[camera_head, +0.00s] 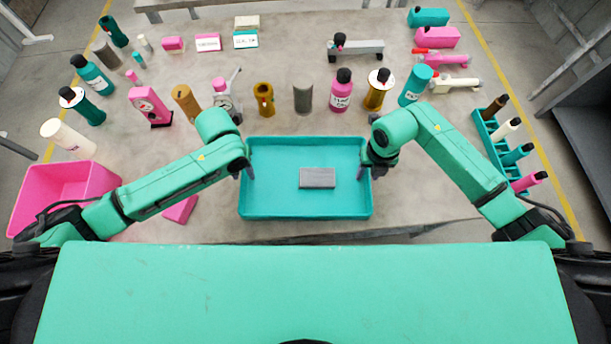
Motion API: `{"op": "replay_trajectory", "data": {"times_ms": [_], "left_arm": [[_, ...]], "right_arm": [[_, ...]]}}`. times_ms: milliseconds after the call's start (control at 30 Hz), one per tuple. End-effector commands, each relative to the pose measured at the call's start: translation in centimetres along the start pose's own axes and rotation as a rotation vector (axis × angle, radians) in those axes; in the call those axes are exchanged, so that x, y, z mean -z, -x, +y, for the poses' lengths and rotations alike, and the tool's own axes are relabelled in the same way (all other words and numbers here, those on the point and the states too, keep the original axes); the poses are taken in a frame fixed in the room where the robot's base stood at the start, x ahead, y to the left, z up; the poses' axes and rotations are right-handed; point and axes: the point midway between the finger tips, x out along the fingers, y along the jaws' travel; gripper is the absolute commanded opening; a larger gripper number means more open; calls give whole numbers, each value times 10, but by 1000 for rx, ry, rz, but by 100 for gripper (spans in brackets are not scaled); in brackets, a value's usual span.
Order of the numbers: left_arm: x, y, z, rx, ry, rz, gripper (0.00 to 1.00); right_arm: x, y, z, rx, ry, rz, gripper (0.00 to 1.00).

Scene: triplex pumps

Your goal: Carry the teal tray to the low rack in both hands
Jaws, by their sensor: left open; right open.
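The teal tray (270,205) lies at the near edge of the table, in front of me. A grey block (318,178) lies inside it, right of its middle. My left gripper (246,172) is at the tray's left wall, near its far corner. My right gripper (368,170) is at the right wall, near its far corner. Both grippers are open; the fingers are small and partly hidden by my wrists, and I cannot tell whether they touch the walls. I cannot identify the low rack with certainty.
Several bottles and cylinders stand behind the tray, among them a pink bottle (341,92) and a brown cylinder (264,98). A pink bin (62,190) is at the left. A teal holder (489,139) with several bottles is at the right. A dark shelf unit (580,118) stands far right.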

Motion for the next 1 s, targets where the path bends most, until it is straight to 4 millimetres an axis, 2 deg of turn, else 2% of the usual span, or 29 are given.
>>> {"op": "replay_trajectory", "data": {"times_ms": [133, 233, 267, 1000], "left_arm": [[0, 0, 0, 0, 0, 0, 42], [0, 0, 0, 0, 0, 0, 4], [0, 0, 0, 0, 0, 0, 0], [0, 1, 0, 0, 1, 1, 0]], "right_arm": [[0, 0, 0, 0, 0, 0, 42], [0, 0, 0, 0, 0, 0, 4], [0, 0, 0, 0, 0, 0, 0], [0, 1, 0, 0, 0, 0, 0]]}}
